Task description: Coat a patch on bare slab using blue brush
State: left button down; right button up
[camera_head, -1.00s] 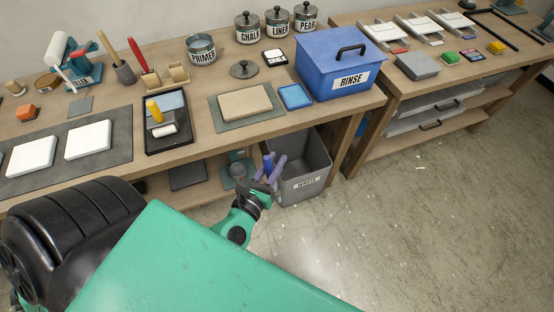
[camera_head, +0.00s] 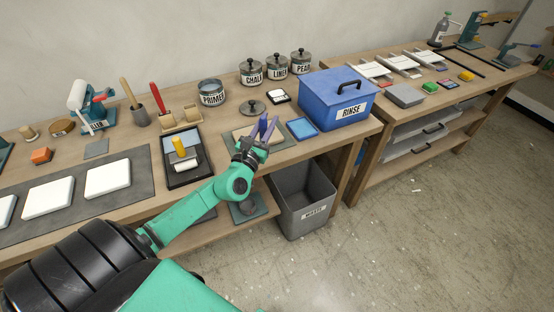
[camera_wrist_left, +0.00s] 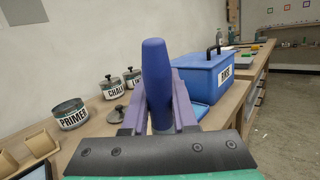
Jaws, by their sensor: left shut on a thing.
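My left gripper (camera_head: 262,134) is over the near table, in front of the tan slab. It is shut on the blue brush (camera_wrist_left: 157,75), whose handle stands upright between the purple fingers in the left wrist view. The brush's bristles are hidden. The tan bare slab (camera_head: 238,133) lies on a grey-green mat and is partly covered by my gripper; I cannot tell whether the brush touches it. An open tin marked PRIMER (camera_head: 211,94) stands behind, and also shows in the left wrist view (camera_wrist_left: 70,114). My right gripper is not in view.
The blue RINSE box (camera_head: 337,97) and a blue square pad (camera_head: 302,128) are right of the slab. A black tray (camera_head: 188,155) with a roller is left. White slabs (camera_head: 108,178) lie on a dark mat. A grey WASTE bin (camera_head: 302,200) stands below the table edge.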

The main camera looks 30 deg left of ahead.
pick_arm(q)
jog(key=w+a+r+y, duration=0.3)
jog(key=w+a+r, duration=0.1)
jog(key=a+r, duration=0.55)
jog(key=f+b, duration=0.2)
jog(key=f, duration=0.1)
jog(key=f+b, duration=0.1)
jog(key=b, duration=0.1)
jog(key=shift+w+a+f, duration=0.2)
jog(key=shift+a+f, duration=0.15)
jog(key=shift+f, duration=0.05)
